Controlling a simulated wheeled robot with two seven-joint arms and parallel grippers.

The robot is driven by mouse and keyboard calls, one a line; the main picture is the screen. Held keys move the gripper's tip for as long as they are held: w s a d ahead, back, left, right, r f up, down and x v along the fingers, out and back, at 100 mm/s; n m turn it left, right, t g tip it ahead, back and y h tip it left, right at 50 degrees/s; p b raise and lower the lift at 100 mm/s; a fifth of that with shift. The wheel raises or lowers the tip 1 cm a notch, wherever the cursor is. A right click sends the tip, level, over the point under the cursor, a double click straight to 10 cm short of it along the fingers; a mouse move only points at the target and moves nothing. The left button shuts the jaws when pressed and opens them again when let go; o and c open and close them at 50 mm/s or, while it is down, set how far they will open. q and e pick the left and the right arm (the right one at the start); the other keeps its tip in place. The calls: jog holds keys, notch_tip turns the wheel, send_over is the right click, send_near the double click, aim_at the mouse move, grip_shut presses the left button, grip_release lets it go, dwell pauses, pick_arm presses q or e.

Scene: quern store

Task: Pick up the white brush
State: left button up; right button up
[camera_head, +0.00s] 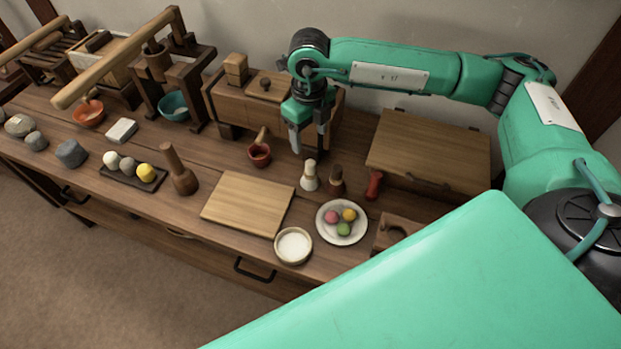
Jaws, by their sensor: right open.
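The white brush (310,176) stands upright on the wooden workbench (212,172), with a pale handle on top and white bristles below. My right gripper (308,146) points down above and just behind it; its jaws are open and hold nothing. The fingertips appear close to the brush's handle, but I cannot tell whether they touch it. A brush with a dark brown handle (337,180) stands just right of the white one. My left gripper is not in view.
A red tool (374,185) stands to the right. A plate (342,234) with coloured balls, a white bowl (293,246) and a wooden board (247,203) lie in front. A red mortar (259,154) is to the left. A wooden box (428,153) stands at the back right.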

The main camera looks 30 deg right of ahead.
aim_at(310, 170)
notch_tip(310, 170, down, 8)
jog(key=shift+s+f, duration=0.1)
jog(key=shift+f, duration=0.05)
notch_tip(310, 170, down, 5)
jog(key=shift+s+r+p, duration=0.1)
jog(key=shift+p, duration=0.5)
jog(key=c, duration=1.1)
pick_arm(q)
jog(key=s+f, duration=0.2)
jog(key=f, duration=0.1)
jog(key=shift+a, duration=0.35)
pick_arm(e)
jog(key=shift+o, duration=0.2)
